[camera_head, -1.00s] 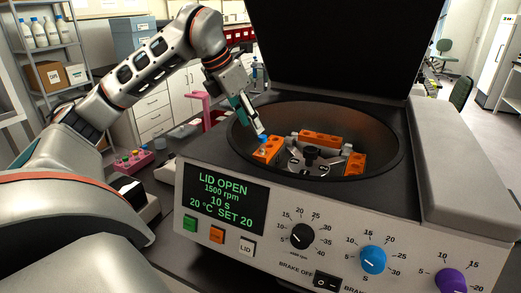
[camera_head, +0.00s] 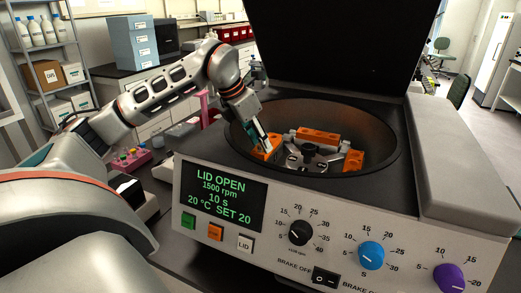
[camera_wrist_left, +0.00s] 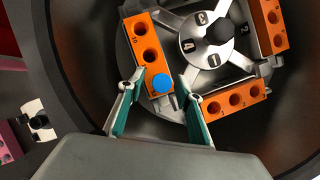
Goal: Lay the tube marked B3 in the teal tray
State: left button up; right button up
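A tube with a blue cap (camera_wrist_left: 162,84) sits in the end hole of an orange rotor bucket (camera_wrist_left: 150,47) in the open centrifuge (camera_head: 225,200); no B3 mark is readable on it. My left gripper (camera_wrist_left: 156,88) is open, with its teal-padded fingers apart on either side of the cap. In the head view the left gripper (camera_head: 268,142) reaches down into the bowl at the left bucket, and its fingers hide the cap. I cannot make out a teal tray. My right gripper is not in view.
Other orange buckets (camera_head: 318,135) sit on the rotor (camera_wrist_left: 212,45), with empty holes showing. The bowl wall (camera_head: 375,130) surrounds the gripper, and the raised lid (camera_head: 340,45) stands behind. A pink rack (camera_head: 131,161) with capped tubes stands at the left.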

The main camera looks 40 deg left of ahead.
pick_arm(q)
grip_shut()
jog(key=shift+r, duration=0.65)
jog(key=shift+r, duration=3.55)
